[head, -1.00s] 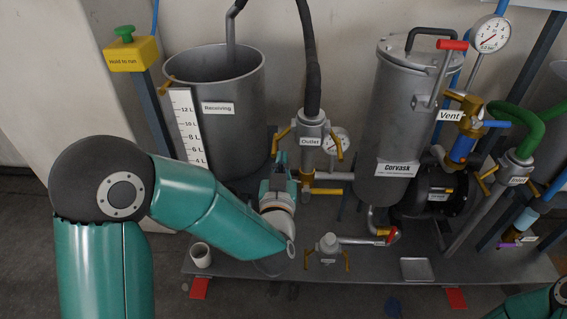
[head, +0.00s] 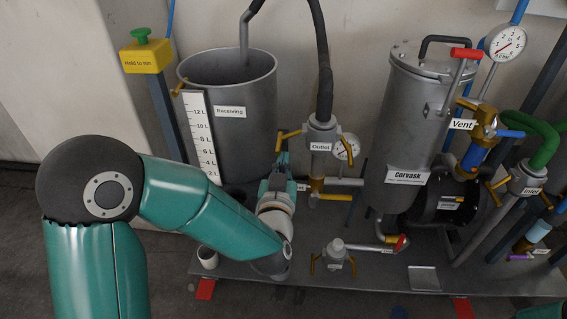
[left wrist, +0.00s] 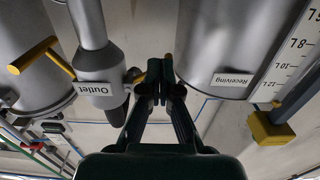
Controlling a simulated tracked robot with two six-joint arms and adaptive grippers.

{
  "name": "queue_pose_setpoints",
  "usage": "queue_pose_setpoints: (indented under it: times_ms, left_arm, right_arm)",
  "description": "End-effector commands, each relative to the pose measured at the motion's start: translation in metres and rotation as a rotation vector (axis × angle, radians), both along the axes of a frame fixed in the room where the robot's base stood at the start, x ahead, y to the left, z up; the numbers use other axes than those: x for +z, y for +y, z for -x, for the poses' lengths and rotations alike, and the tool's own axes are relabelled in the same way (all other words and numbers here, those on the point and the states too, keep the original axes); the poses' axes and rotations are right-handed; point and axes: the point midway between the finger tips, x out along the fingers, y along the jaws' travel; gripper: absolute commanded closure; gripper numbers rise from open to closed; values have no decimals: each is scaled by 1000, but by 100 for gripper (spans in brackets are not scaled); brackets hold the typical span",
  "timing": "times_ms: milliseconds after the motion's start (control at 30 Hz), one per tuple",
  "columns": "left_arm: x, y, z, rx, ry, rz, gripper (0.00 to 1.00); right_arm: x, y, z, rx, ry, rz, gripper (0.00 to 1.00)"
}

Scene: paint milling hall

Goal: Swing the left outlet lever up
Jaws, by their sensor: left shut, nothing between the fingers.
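The outlet valve (head: 321,147), a grey body labelled "Outlet", stands in the middle of the head view with a dark hose on top. Its left outlet lever (head: 287,134) is yellow; its arm sticks out to the left and its handle hangs down. My left gripper (head: 281,158) is shut and empty, at or just below that handle; I cannot tell if it touches. In the left wrist view, which is upside down, the shut fingertips (left wrist: 160,72) are beside the valve (left wrist: 101,70), with a bit of yellow lever (left wrist: 134,75) partly hidden close by.
The receiving drum (head: 245,90) with its level scale stands left behind my gripper. The valve's right yellow lever (head: 352,147), a small gauge and the Corvask vessel (head: 408,130) stand to the right.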

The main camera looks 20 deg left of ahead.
Motion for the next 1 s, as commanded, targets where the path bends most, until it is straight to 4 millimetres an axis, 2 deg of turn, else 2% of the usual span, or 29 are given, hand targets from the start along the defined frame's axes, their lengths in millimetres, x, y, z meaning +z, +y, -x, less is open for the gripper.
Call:
queue_pose_setpoints:
  times_ms: [1000]
  left_arm:
    - [20, 14, 4, 2, -2, 0, 100]
  right_arm:
    - [9, 0, 0, 0, 0, 0, 100]
